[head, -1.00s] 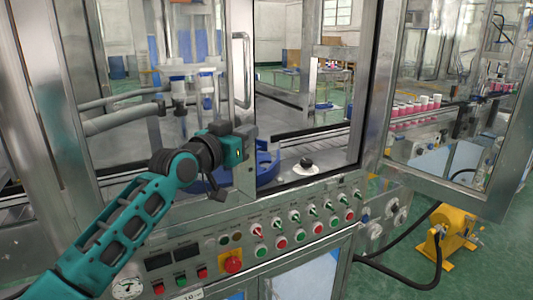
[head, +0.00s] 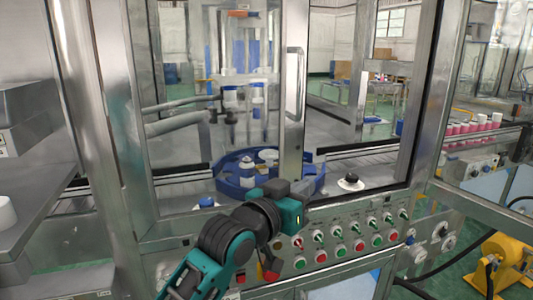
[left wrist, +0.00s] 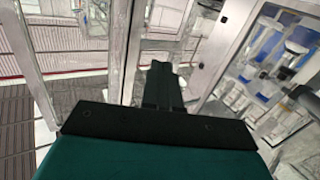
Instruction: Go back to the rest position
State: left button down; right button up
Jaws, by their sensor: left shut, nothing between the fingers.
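My left gripper (head: 304,187) is in the middle of the head view, in front of the machine's frame and just above the control panel (head: 340,238). It hides part of the blue round turntable (head: 222,181) behind it. In the left wrist view the dark fingers of my left gripper (left wrist: 163,80) are together and empty. My right gripper is in neither view.
Metal door frames and a vertical handle (head: 296,80) stand close behind my left gripper. A white and blue container (head: 247,174) is on the turntable. A steel shelf (head: 40,190) is at the left. A yellow machine (head: 497,262) stands at the lower right.

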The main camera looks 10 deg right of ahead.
pick_arm(q)
jog(key=s+a+f+n+y, duration=0.1)
jog(key=a+f+n+y, duration=0.1)
jog(key=a+f, duration=0.4)
jog(key=s+a+f+n+y, duration=0.15)
jog(key=a+f, duration=0.25)
jog(key=f, duration=0.4)
jog(key=s+a+f+n+g+y, duration=0.1)
jog(key=s+a+f+y, duration=0.6)
jog(key=s+a+f, duration=1.3)
notch_tip(320, 180, down, 2)
jog(key=shift+s+n+g, duration=0.3)
jog(key=shift+s+n, duration=0.2)
jog(key=shift+n, duration=0.05)
